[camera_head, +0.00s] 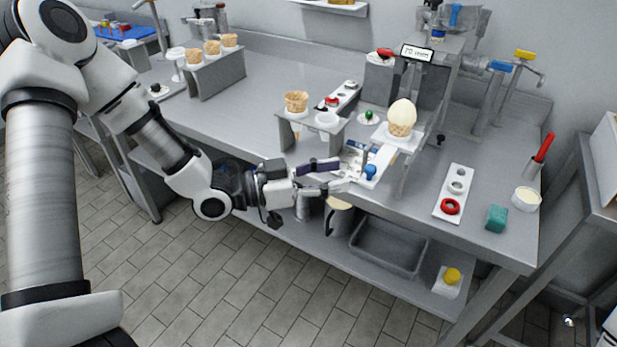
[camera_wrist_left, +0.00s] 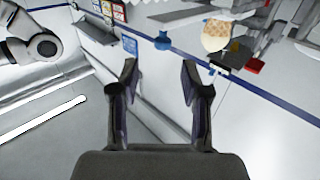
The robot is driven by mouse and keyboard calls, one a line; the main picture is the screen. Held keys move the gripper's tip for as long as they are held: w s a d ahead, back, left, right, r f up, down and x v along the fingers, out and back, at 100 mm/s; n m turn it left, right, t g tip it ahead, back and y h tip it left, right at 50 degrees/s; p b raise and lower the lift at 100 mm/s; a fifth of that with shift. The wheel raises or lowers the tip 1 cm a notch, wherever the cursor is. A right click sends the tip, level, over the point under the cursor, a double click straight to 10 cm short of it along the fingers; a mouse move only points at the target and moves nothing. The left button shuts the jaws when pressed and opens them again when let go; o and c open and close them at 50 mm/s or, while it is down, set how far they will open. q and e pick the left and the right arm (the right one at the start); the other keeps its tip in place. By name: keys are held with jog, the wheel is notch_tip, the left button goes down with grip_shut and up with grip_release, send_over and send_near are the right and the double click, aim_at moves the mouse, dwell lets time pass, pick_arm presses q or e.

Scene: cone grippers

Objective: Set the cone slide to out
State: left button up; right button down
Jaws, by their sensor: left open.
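The blue knob (camera_head: 370,171) of what looks like the cone slide is at the front edge of the counter, below the machine. It also shows in the left wrist view (camera_wrist_left: 163,42), beyond and between my fingertips. A waffle cone with a pale swirl (camera_head: 402,114) stands upright in a white holder (camera_head: 403,137) above and right of the knob. The cone also shows in the left wrist view (camera_wrist_left: 215,36). My left gripper (camera_head: 340,177) is open and empty, just left of the knob and apart from it. My right gripper is not in view.
A small stand with a waffle cone (camera_head: 296,101) is behind my left gripper. A white strip with a red ring (camera_head: 450,206), a green sponge (camera_head: 497,217) and a white cup (camera_head: 526,198) are on the right. A grey bin (camera_head: 388,246) is on the lower shelf.

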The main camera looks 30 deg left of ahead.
pick_arm(q)
jog(key=v, duration=0.4)
jog(key=shift+s+a, duration=0.25)
jog(key=shift+s, duration=0.05)
jog(key=s+d+f+n+g+y, duration=0.1)
jog(key=s+d+f+g+y, duration=0.2)
jog(key=f, duration=0.6)
jog(key=s+d+f+n+g+y, duration=0.1)
jog(key=s+f+g, duration=0.4)
jog(key=f, duration=0.5)
jog(key=s+d+f+n+g+y, duration=0.1)
jog(key=s+d+f+g+y, duration=0.1)
jog(key=s+f, duration=0.5)
jog(key=s+a+f+n+g+y, duration=0.2)
jog(key=s+a+f+n+y, duration=0.4)
jog(key=f, duration=0.3)
jog(key=shift+a+f+n+y+p, duration=0.15)
jog(key=shift+a+n+y+p, duration=0.3)
jog(key=shift+y, duration=0.15)
